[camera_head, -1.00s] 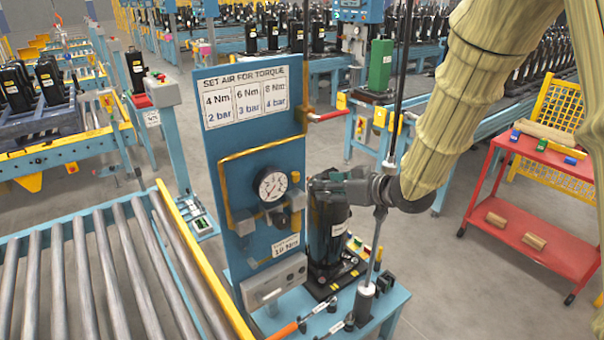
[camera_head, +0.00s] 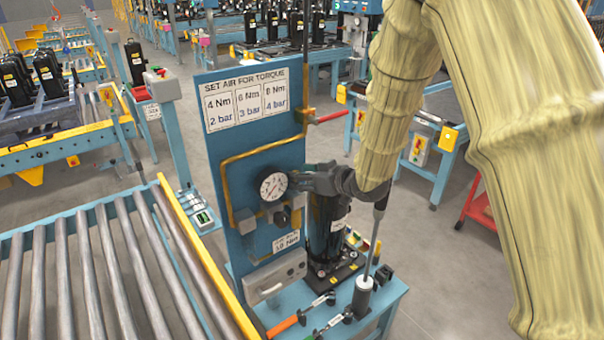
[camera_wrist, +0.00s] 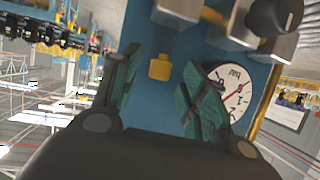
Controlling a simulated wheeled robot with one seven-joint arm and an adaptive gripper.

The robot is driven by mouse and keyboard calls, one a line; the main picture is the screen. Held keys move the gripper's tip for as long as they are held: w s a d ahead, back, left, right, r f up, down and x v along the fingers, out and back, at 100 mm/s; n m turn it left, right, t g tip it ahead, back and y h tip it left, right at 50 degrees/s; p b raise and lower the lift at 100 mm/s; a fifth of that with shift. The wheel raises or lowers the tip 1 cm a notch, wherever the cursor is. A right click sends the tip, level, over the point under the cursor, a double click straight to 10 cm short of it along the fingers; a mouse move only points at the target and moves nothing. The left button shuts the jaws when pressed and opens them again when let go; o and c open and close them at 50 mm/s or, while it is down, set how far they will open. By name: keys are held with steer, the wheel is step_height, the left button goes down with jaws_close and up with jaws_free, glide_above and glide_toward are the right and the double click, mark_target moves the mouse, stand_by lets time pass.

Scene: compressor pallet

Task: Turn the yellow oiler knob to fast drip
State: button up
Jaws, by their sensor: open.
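The yellow oiler knob (camera_wrist: 160,67) shows in the wrist view as a small yellow piece in front of the blue panel, seen between my two fingers. I cannot make it out in the head view, where my gripper is in front of that area. My gripper (camera_head: 294,180) is open beside the blue panel (camera_head: 240,150), just right of the round gauge (camera_head: 272,186). In the wrist view my gripper (camera_wrist: 155,90) has its green-padded fingers apart, with no visible contact with the knob. The right finger partly covers the gauge (camera_wrist: 236,98).
A black regulator knob (camera_wrist: 275,15) sits near the gauge. A red-handled valve (camera_head: 328,117) sticks out above my gripper. A black compressor (camera_head: 328,225) and an upright tool (camera_head: 375,240) stand below it. A roller conveyor (camera_head: 110,270) lies at left.

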steer(key=shift+w+a+f, duration=0.15)
steer(key=shift+w+a, duration=0.15)
jaws_close()
steer(key=shift+w+d+n+g+y+p, duration=0.15)
steer(key=shift+w+n+g+y+p, duration=0.1)
steer(key=shift+n+g+y+p, duration=0.75)
steer(key=shift+w+d+n+g+y+p, duration=0.2)
steer(key=shift+n+g+y+p, duration=0.4)
steer(key=shift+n+g+p, duration=0.65)
